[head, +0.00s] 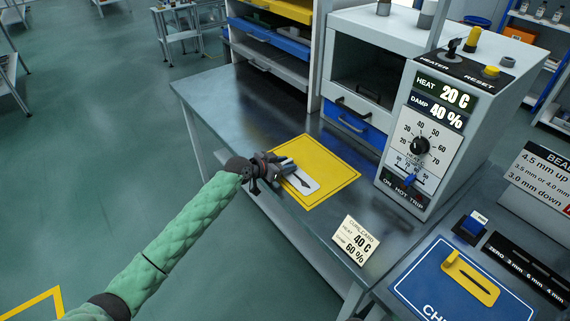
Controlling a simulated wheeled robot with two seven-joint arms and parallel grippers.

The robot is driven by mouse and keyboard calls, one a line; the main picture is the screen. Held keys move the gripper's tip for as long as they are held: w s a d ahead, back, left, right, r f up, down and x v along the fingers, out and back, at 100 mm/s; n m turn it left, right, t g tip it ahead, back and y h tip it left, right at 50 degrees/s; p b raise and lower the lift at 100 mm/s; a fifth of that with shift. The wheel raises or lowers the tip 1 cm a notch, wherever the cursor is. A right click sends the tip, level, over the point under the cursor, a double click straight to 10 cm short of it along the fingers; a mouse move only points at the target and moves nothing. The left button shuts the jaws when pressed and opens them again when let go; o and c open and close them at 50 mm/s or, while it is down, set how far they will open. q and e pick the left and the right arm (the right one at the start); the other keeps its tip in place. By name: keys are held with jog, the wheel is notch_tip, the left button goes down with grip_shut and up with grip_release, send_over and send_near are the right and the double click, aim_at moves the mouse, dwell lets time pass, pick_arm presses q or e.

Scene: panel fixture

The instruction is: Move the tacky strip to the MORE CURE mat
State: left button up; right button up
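A yellow mat (326,184) lies on the metal bench; no MORE CURE lettering is readable on it. A small white plate (313,187) with a dark, narrow strip (301,181) on it lies on the mat's left part. I cannot tell for sure that this is the tacky strip. My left gripper (287,167) is at the mat's left edge, right by the plate's upper end and partly covering it. Whether its fingers are open or touching the plate is not clear. My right gripper is out of view.
A control box (432,129) reads heat 20 C, damp 40 %, beside an open-fronted chamber (364,75). A cure card (355,240) reads 40 C, 60 %. A blue mat (428,280) holds a yellow gauge-like piece (474,283). The bench left of the yellow mat is clear.

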pick_arm(q)
jog(key=shift+r, duration=0.1)
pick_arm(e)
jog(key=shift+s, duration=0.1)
